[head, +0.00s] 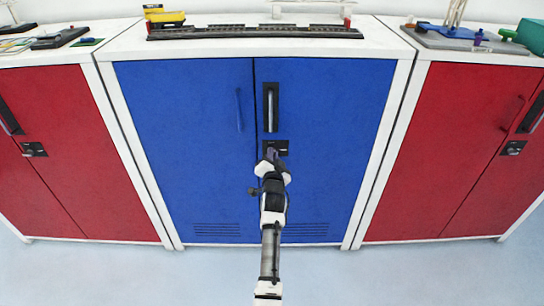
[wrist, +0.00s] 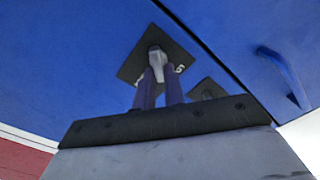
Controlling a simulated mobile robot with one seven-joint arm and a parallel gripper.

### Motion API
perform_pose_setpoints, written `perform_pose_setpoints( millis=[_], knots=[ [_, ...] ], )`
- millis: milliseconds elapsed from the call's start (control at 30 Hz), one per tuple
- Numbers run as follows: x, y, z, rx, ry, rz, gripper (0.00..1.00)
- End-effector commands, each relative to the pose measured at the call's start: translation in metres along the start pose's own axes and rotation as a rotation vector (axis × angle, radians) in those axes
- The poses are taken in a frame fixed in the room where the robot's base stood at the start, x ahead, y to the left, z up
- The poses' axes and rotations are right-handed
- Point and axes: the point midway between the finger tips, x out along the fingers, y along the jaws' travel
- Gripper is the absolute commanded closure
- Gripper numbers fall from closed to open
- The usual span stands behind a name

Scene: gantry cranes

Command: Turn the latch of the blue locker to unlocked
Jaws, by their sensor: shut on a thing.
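The blue locker (head: 325,110) stands in the middle of the head view, with both doors closed. Its latch sits on a dark plate (head: 282,146) on the right door, below a long black handle (head: 271,100). My gripper (head: 272,154) reaches up to this plate and hides part of it. In the wrist view the two purple fingers (wrist: 159,82) are shut on the grey latch knob (wrist: 156,54), which stands out from the dark plate (wrist: 135,68). Small white marks show on the plate beside the fingers. They are partly covered, and I cannot read the latch's setting.
Red lockers stand at the left (head: 75,130) and right (head: 455,120), each with a latch and handle. A slim blue handle (head: 239,110) is on the left blue door. A dark rail (head: 255,32) and a yellow model (head: 165,18) sit on top. The floor in front is clear.

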Motion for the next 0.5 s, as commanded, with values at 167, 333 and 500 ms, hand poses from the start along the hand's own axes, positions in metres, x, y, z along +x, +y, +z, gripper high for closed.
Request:
perform_pose_setpoints(
  millis=[167,333,500],
  knots=[
    [0.0,-0.0002,-0.0005,0.17,-0.001,-0.002,1.0],
    [0.0,0.0017,-0.0003,0.331,-0.001,0.0,1.0],
    [-0.0001,0.0033,-0.0004,0.49,0.0,0.0,1.0]
  ],
)
